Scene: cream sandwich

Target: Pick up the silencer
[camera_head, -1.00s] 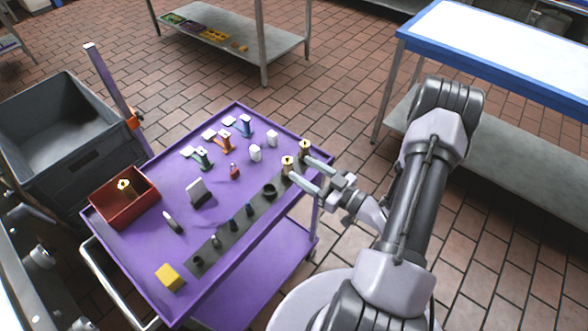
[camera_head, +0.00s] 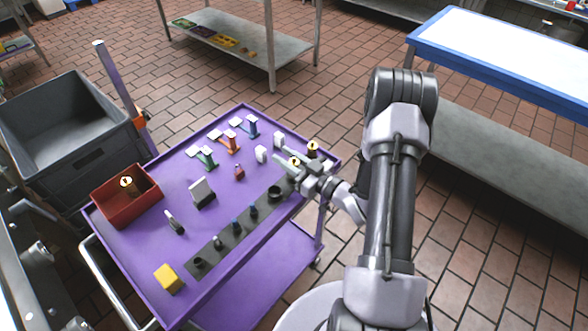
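My gripper (camera_head: 284,157) is over the far right corner of the purple cart's top, its fingers pointing to the upper left. The fingers look apart. A gold-topped dark piece (camera_head: 295,161) shows between or just behind them, partly hidden; I cannot tell whether they touch it. A second gold-topped piece (camera_head: 312,147) stands upright just right of the fingers. Another gold-topped piece (camera_head: 127,183) is in the red bin (camera_head: 141,211) at the left. No label shows which thing is the silencer.
The purple cart top (camera_head: 145,250) holds a dark strip (camera_head: 222,262) with several small pieces, a black ring-like piece (camera_head: 274,193), white blocks (camera_head: 262,154), coloured stands (camera_head: 207,159), a grey-white holder (camera_head: 202,193) and a yellow block (camera_head: 168,278). A grey tub (camera_head: 70,130) stands left.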

